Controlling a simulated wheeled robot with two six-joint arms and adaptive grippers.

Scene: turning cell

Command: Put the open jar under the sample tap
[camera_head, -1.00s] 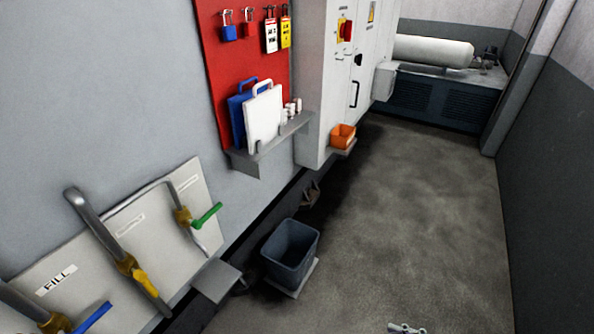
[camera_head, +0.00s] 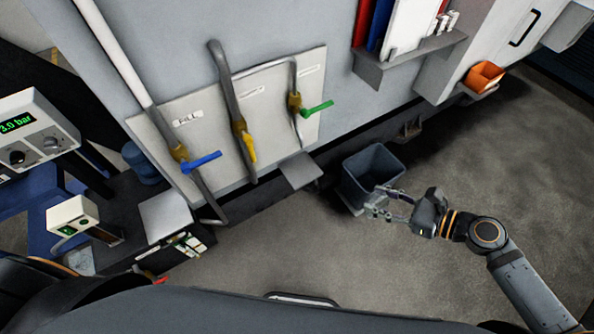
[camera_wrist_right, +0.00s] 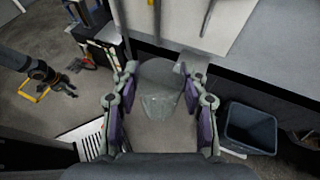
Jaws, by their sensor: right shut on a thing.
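My right gripper (camera_head: 378,203) is shut on a clear jar (camera_wrist_right: 160,92), which shows between its fingers in the right wrist view (camera_wrist_right: 158,100). The jar looks see-through, and I see no lid on it. Three pipes with handled valves stand on a wall panel. The one with the green handle (camera_head: 318,108) has a small grey shelf (camera_head: 300,171) below it. Its label is too small to read, so I cannot tell for sure that it is the sample tap. The jar is right of this shelf in the head view. My left gripper (camera_wrist_right: 70,88) shows small at the left in the wrist view; its jaws are unclear.
A blue-grey bin (camera_head: 373,170) stands on the floor behind the right gripper. A blue-handled valve (camera_head: 200,162) marked FILL and a yellow-handled valve (camera_head: 248,146) are left of the green one. An orange box (camera_head: 484,76) sits far right. Floor in front of the panel is open.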

